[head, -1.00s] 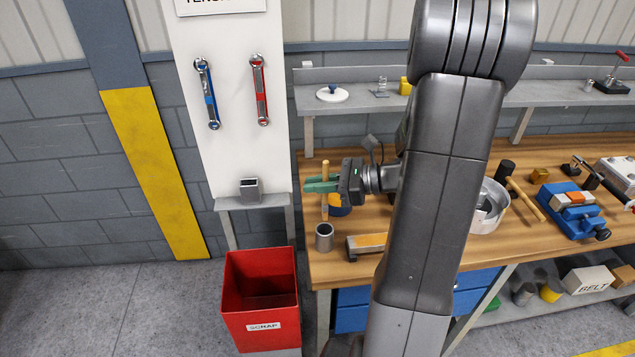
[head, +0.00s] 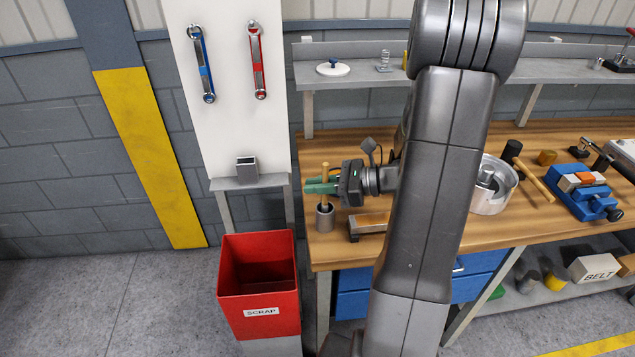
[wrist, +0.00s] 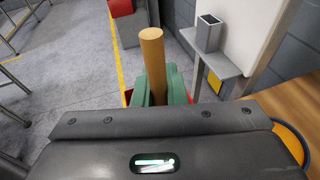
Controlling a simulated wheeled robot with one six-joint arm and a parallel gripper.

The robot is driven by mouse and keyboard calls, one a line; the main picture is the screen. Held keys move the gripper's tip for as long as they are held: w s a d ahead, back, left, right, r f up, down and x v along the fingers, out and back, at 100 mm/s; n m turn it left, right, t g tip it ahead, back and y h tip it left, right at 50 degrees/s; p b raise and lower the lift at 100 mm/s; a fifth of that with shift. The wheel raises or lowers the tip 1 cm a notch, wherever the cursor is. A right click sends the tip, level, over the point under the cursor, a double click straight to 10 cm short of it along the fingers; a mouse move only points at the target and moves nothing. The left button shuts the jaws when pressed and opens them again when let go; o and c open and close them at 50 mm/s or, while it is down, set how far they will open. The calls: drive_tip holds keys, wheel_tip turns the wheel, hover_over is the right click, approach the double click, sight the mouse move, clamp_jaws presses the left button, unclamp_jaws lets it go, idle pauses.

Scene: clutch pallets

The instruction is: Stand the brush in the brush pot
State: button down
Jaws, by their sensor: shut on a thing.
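My gripper (head: 321,186), with green fingers, is shut on the brush (head: 325,171) at the left end of the workbench. The brush is upright, its wooden handle sticking up above the fingers. The handle also shows in the wrist view (wrist: 152,52), between the green fingers. The brush pot (head: 325,219) is a small grey cylinder standing on the bench directly below the fingers. The brush's lower end appears to be at or inside the pot's mouth; its depth cannot be told.
A red scrap bin (head: 259,318) stands on the floor to the left.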

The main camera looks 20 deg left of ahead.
drive_tip(key=shift+f, duration=0.2)
drive_tip(key=c, duration=1.4)
unclamp_jaws()
drive_tip(key=shift+d, duration=0.1)
drive_tip(key=b+v, duration=0.1)
drive_tip(key=v, duration=1.2)
drive_tip(key=shift+d+b, duration=0.3)
